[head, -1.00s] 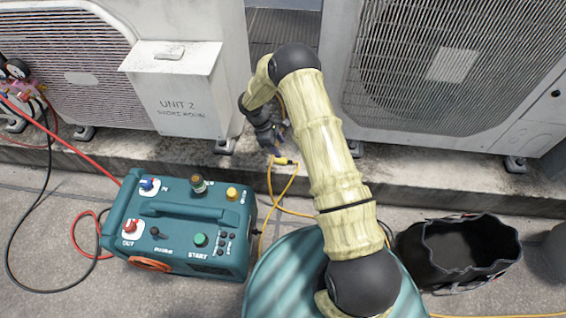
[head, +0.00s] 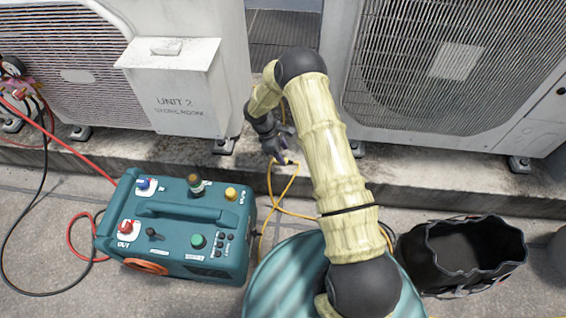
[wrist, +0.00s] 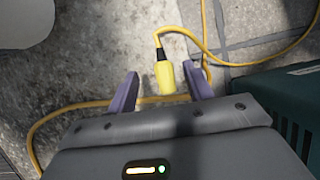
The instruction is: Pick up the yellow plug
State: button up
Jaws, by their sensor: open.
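The yellow plug (wrist: 165,76) is on the end of a yellow cord (wrist: 184,31) and shows between my two open fingers in the wrist view. In the head view the plug (head: 287,162) is mostly hidden by my gripper (head: 280,158), at the concrete ledge between the two condenser units. My gripper also shows in the wrist view (wrist: 161,90), its purple fingers spread to either side of the plug with a gap on each side. I cannot tell how far above the plug the fingers are.
A teal machine (head: 180,228) with hoses stands on the left. A black open bag (head: 462,250) sits on the right. The yellow cord loops over the floor.

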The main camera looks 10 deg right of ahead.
aim_at(287, 160)
jog(key=b+x, duration=0.2)
jog(key=x, duration=0.2)
jog(key=shift+s+a, duration=0.1)
jog(key=shift+r, duration=0.1)
grip_shut()
dwell(0.3)
jog(key=shift+r, duration=0.15)
notch_tip(287, 160, up, 10)
jog(key=p, duration=0.6)
jog(key=shift+a, duration=0.1)
